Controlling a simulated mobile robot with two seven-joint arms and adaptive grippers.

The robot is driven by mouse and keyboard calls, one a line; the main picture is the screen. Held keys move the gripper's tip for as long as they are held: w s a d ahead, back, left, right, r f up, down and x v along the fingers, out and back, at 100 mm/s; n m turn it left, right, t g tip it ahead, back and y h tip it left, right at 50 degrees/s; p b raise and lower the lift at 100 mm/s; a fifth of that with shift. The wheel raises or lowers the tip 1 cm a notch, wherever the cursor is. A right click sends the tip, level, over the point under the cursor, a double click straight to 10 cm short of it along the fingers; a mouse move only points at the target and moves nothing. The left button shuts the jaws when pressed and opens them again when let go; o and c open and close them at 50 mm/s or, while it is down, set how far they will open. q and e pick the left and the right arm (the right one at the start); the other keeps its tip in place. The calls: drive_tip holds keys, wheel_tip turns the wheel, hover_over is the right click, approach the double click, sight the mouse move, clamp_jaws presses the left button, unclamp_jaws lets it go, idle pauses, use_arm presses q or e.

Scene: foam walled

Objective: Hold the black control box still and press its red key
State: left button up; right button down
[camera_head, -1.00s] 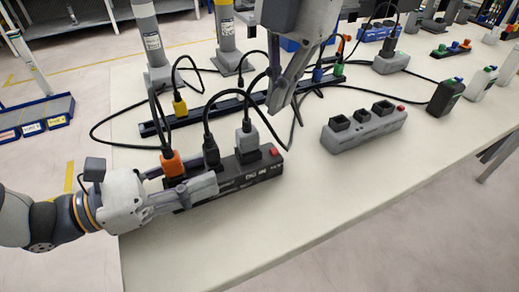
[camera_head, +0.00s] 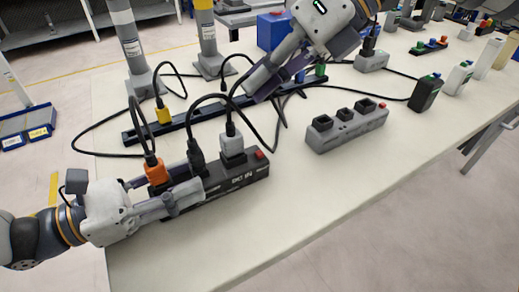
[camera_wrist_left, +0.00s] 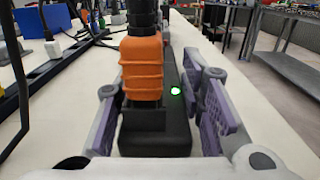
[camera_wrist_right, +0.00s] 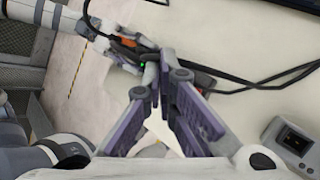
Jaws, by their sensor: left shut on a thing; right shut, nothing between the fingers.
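The black control box (camera_head: 240,181) lies on the white bench, with orange, black and grey plugs standing in its top. Its red key (camera_head: 261,154) is at the right end, uncovered. My left gripper (camera_head: 178,189) is shut on the box's left end, one finger along each long side. The left wrist view shows the black box (camera_wrist_left: 176,112) between the fingers, with a lit green lamp (camera_wrist_left: 175,91) beside the orange plug (camera_wrist_left: 141,68). My right gripper (camera_head: 250,92) is shut and empty, tilted above the bench behind the red key and apart from it.
A grey socket block (camera_head: 346,130) with its own red button (camera_head: 382,105) stands to the right. A long black strip (camera_head: 190,118) with a yellow plug (camera_head: 163,115) lies behind. Black cables loop up from the plugs near my right gripper. The front bench area is clear.

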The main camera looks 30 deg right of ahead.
drive_tip(key=shift+f, duration=4.35)
use_arm(q)
clamp_jaws()
use_arm(e)
drive_tip(key=shift+f, duration=0.4)
drive_tip(key=shift+f, duration=0.5)
use_arm(q)
drive_tip(key=shift+f, duration=0.1)
use_arm(e)
drive_tip(key=shift+r, duration=0.95)
wheel_tip(320, 180, up, 5)
